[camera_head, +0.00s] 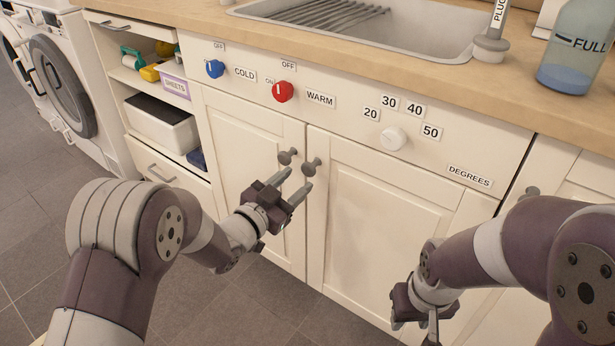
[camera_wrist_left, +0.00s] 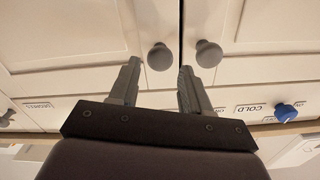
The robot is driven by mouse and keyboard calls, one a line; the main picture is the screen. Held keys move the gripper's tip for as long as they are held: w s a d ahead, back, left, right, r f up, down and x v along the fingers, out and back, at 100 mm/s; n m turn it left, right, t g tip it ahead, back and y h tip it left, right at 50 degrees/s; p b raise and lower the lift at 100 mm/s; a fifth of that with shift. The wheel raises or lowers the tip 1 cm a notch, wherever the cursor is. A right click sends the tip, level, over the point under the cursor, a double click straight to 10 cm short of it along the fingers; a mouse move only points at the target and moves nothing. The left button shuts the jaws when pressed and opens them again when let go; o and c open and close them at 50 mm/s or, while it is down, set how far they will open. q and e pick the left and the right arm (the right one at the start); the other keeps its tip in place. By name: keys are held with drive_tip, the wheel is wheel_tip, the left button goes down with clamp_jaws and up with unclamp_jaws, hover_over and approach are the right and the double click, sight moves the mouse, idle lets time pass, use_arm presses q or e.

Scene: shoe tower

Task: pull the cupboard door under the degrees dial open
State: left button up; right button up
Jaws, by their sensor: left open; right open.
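The degrees dial (camera_head: 393,138) is a white knob ringed by number labels. The cream door (camera_head: 380,220) beneath it is shut, with a grey round knob (camera_head: 311,167) near its upper left corner. In the left wrist view, which is upside down, that knob (camera_wrist_left: 160,57) shows between the fingertip lines. My left gripper (camera_head: 294,183) is open and empty, pointing at the doors just below the knobs. Whether its tips reach around the knob is unclear. My right gripper (camera_head: 415,312) is low in front of the right part of the door, its fingers partly hidden.
The neighbouring door (camera_head: 240,145) is shut and its grey knob (camera_head: 287,157) sits close to the left of the first. A red dial (camera_head: 283,91) and a blue dial (camera_head: 214,68) are above. Another knobbed door (camera_head: 575,190) is at right. Open shelves stand left.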

sight(306, 172)
use_arm(q)
drive_tip(key=b+x, duration=0.1)
drive_tip(key=x, duration=0.4)
drive_tip(key=shift+w+f, duration=0.1)
drive_tip(key=shift+f, duration=0.05)
drive_tip(key=shift+w+d+b, duration=0.3)
clamp_jaws()
use_arm(e)
wheel_tip(306, 172, down, 2)
drive_tip(key=shift+f, duration=0.2)
